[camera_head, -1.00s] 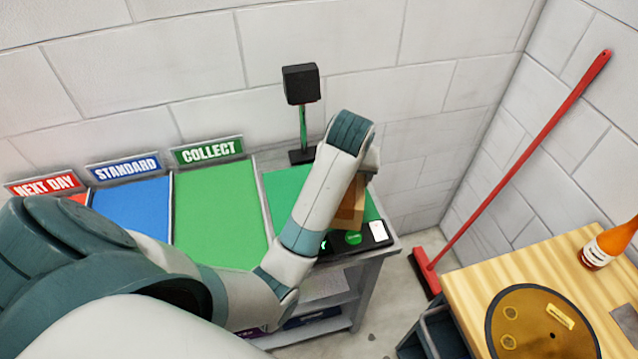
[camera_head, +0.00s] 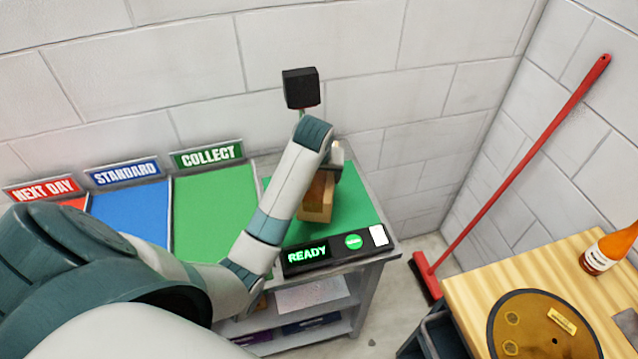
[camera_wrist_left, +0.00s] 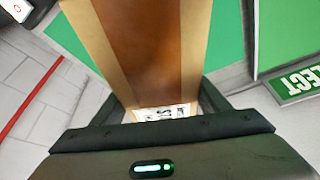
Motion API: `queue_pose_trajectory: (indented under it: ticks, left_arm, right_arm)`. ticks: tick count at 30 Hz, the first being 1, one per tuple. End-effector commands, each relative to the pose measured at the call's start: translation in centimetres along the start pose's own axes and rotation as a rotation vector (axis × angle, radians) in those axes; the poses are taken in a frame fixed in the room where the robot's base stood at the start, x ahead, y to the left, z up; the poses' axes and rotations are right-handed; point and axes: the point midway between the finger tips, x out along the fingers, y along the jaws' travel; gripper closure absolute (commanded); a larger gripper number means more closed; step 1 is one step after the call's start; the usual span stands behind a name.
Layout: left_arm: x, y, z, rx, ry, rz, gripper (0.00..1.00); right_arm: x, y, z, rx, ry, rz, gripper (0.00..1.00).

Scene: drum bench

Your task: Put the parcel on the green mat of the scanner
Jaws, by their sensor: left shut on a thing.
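The parcel (camera_head: 317,198) is a brown cardboard box, partly hidden behind my left arm in the head view. In the left wrist view the parcel (camera_wrist_left: 150,50) fills the space between the fingers, with a printed label at its near end. My left gripper (camera_head: 331,160) is shut on it. The scanner's green mat (camera_head: 352,205) is beneath and around the parcel in the head view; I cannot tell whether the parcel touches it. The scanner panel (camera_head: 335,247) reads READY beside a green button. My right gripper is not in view.
The black scanner head (camera_head: 300,88) stands on a post behind the mat. Left are the green COLLECT (camera_head: 215,210) and blue STANDARD (camera_head: 130,210) areas, and the NEXT DAY sign (camera_head: 41,189). A red broom (camera_head: 520,165) leans on the right wall near a wooden table (camera_head: 470,280).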

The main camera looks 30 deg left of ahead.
Motion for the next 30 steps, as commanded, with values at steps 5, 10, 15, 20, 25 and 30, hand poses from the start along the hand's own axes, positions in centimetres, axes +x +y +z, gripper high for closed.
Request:
queue_pose_trajectory:
  ticks: [5,10,15,20,25,30]
  left_arm:
    - [0.3,0.0,0.1,0.0,0.001,0.0,0.77]
    - [2.0,0.0,0.8,0.0,-0.001,-0.001,0.77]
    - [3.4,0.0,1.4,-0.001,0.002,0.0,0.77]
    - [3.6,0.0,1.4,-0.001,0.003,0.001,0.77]
    - [3.6,0.0,1.4,-0.001,0.003,0.001,0.77]
    - [4.0,0.0,1.7,0.0,-0.001,0.0,0.22]
  right_arm:
    - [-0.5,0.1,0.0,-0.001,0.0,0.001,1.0]
    - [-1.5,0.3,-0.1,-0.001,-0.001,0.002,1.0]
    - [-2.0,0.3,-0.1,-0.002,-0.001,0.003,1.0]
    - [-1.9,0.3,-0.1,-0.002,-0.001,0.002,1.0]
    - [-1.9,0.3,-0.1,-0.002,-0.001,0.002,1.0]
    - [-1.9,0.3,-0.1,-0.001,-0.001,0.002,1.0]
